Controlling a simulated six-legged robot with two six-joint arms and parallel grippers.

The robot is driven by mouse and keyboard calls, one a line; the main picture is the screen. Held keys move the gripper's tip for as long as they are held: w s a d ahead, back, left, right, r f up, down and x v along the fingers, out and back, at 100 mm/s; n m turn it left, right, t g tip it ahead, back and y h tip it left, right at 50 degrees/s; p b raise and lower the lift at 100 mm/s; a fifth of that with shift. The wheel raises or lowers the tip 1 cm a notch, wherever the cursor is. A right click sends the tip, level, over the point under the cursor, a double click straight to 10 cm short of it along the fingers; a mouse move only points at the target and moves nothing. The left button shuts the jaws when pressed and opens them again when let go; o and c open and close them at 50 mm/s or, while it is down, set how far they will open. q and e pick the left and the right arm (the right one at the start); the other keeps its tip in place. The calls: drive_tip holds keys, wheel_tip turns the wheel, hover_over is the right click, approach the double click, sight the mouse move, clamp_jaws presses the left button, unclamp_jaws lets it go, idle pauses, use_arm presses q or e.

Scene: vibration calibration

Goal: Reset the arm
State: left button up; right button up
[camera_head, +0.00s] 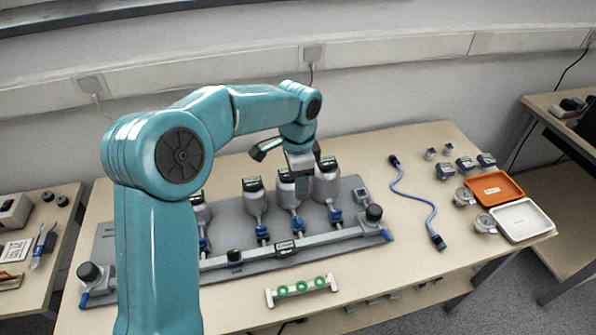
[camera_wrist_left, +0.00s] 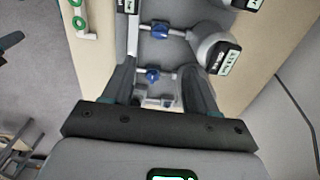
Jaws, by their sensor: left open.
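My teal left arm rises in the left foreground of the head view and reaches over the table to the right. My left gripper (camera_head: 292,158) is above the back of a grey mat (camera_head: 110,245) with vibration devices, close to the grey-white canisters with dark tops, such as one at the right (camera_head: 327,187). In the left wrist view the two dark fingers of the left gripper (camera_wrist_left: 158,68) are spread wide. Blue fittings (camera_wrist_left: 152,76) and part of the rig show between and beyond them. I see nothing held. My right gripper is not in view.
A rail (camera_head: 325,238) with dark knobs crosses the mat. A white holder with green rings (camera_head: 301,289) lies in front. A blue cable (camera_head: 415,197), small sensors, an orange tray (camera_head: 494,188) and a white tray (camera_head: 521,219) are at the right. The front-right table is clear.

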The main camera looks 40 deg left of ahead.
use_arm(q)
wheel_tip(320, 180, up, 2)
drive_tip(key=shift+r, duration=0.2)
idle(0.4)
